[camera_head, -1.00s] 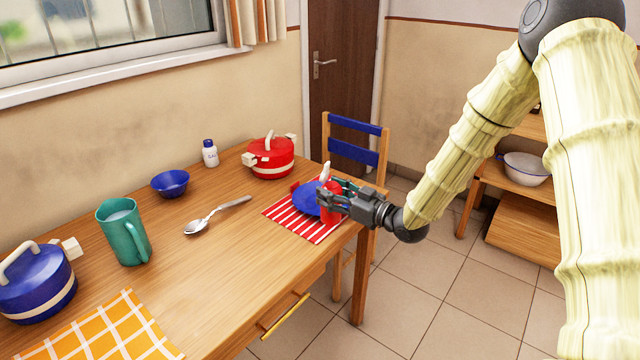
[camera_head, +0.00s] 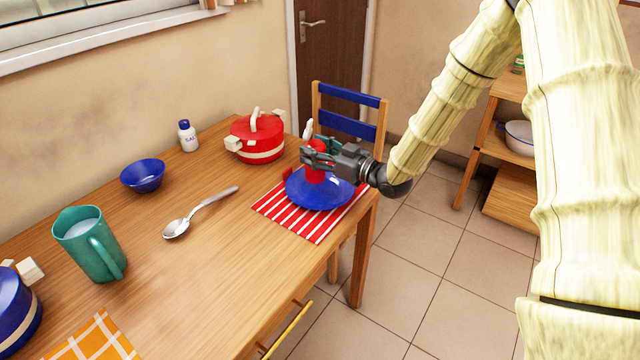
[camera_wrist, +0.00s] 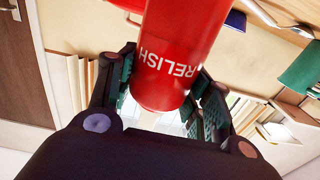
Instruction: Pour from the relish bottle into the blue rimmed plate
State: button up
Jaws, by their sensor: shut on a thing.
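The red relish bottle (camera_head: 314,175) is held in my gripper (camera_head: 318,156), with its white nozzle (camera_head: 307,129) pointing up and slightly left. In the wrist view the bottle (camera_wrist: 175,55) stands between both fingers (camera_wrist: 165,108), and its RELISH lettering shows. In the head view my gripper is shut around the bottle's middle. The blue plate (camera_head: 322,194) lies on the red and white striped mat (camera_head: 300,219). The bottle's lower end overlaps the plate's far part in the picture and looks raised above it; the exact gap cannot be told.
A red pot (camera_head: 257,138) stands behind left of the plate. A small red thing (camera_head: 288,175) shows at the plate's left edge. A spoon (camera_head: 200,212), blue bowl (camera_head: 143,175), salt bottle (camera_head: 188,136) and teal pitcher (camera_head: 90,245) stand farther left. A chair (camera_head: 348,115) is behind.

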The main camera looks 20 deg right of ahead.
aim_at(311, 126)
jog(key=r+t+y+b, duration=0.1)
jog(key=b, duration=0.1)
jog(key=shift+r+t+b, duration=0.1)
jog(key=shift+t+b, duration=0.2)
jog(key=shift+b, duration=0.05)
jog(key=m+t+y+b, duration=0.1)
jog(key=t+b, duration=0.1)
jog(key=b, duration=0.3)
jog(key=shift+y+b, duration=0.3)
jog(key=shift+a+m+t+y+b, duration=0.1)
jog(key=shift+m+t+y+b, duration=0.3)
jog(key=shift+b, duration=0.55)
jog(key=shift+r+t, duration=0.6)
jog(key=shift+r, duration=0.3)
jog(key=shift+s+r+b, duration=0.1)
jog(key=shift+r+b, duration=0.25)
jog(key=shift+r+m+t, duration=0.3)
jog(key=shift+r+t, duration=0.3)
jog(key=shift+r, duration=0.5)
